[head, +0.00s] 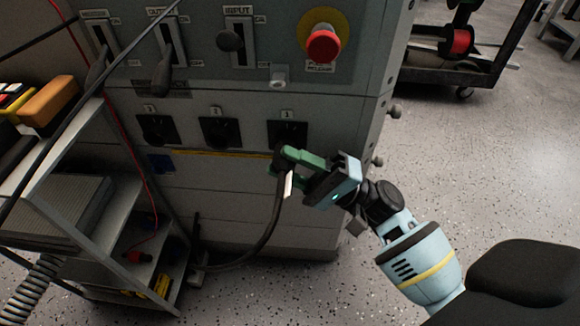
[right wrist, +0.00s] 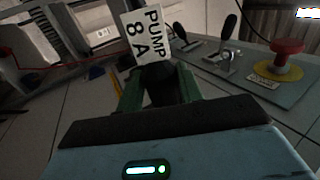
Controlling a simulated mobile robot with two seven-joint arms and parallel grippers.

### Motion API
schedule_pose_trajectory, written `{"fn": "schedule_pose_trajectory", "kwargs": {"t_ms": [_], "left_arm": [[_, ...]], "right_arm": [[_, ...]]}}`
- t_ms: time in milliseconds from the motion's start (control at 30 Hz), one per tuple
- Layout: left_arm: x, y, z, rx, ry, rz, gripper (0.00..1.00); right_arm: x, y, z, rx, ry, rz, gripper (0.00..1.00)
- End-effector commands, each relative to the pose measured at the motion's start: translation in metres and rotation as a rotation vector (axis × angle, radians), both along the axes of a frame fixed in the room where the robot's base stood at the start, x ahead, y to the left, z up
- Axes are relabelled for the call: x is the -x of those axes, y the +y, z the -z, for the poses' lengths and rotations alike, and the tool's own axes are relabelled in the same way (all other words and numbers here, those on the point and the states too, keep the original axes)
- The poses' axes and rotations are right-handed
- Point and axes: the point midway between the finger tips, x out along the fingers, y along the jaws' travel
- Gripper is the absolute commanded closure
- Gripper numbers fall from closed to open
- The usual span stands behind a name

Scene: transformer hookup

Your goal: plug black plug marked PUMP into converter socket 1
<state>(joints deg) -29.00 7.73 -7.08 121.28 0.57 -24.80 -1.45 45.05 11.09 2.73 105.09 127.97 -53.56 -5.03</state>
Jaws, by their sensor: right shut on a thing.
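The converter (head: 340,115) is a grey cabinet with a row of black sockets labelled 3, 2 and 1 from left to right. Socket 1 (head: 288,132) is the rightmost, and its lower part is hidden behind the plug. My right gripper (head: 287,160) is shut on the black plug (head: 279,160), just below and in front of socket 1. In the right wrist view, the plug's white tag (right wrist: 146,38) reads PUMP 8 A. I cannot tell whether the plug touches the socket. A black cable hangs from it toward the floor. My left gripper is not in view.
A grey shelf cart (head: 95,200) stands at the left, close to the converter. The red emergency button (head: 323,44) and the input lever (head: 231,40) stick out above the sockets. The speckled floor (head: 480,160) at the right is clear.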

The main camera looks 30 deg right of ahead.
Motion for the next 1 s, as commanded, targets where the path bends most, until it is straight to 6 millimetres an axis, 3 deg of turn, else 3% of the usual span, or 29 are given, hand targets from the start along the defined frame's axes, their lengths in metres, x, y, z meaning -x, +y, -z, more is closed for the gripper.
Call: {"fn": "schedule_pose_trajectory", "kwargs": {"t_ms": [633,667,800,833,1000], "left_arm": [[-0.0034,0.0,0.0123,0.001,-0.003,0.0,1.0],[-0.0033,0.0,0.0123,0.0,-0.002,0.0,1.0],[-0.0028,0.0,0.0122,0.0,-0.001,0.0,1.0],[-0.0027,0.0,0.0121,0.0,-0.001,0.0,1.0],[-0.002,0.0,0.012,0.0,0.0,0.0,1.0]], "right_arm": [[-0.0006,0.0005,0.0008,-0.073,-0.049,0.001,0.83],[-0.0006,0.0005,0.0008,-0.073,-0.049,0.001,0.61],[-0.0005,0.0006,0.0008,-0.073,-0.049,0.0,0.43],[-0.0005,0.0006,0.0008,-0.073,-0.049,0.0,0.39],[-0.0005,0.0005,0.0009,-0.072,-0.048,0.0,0.38]]}}
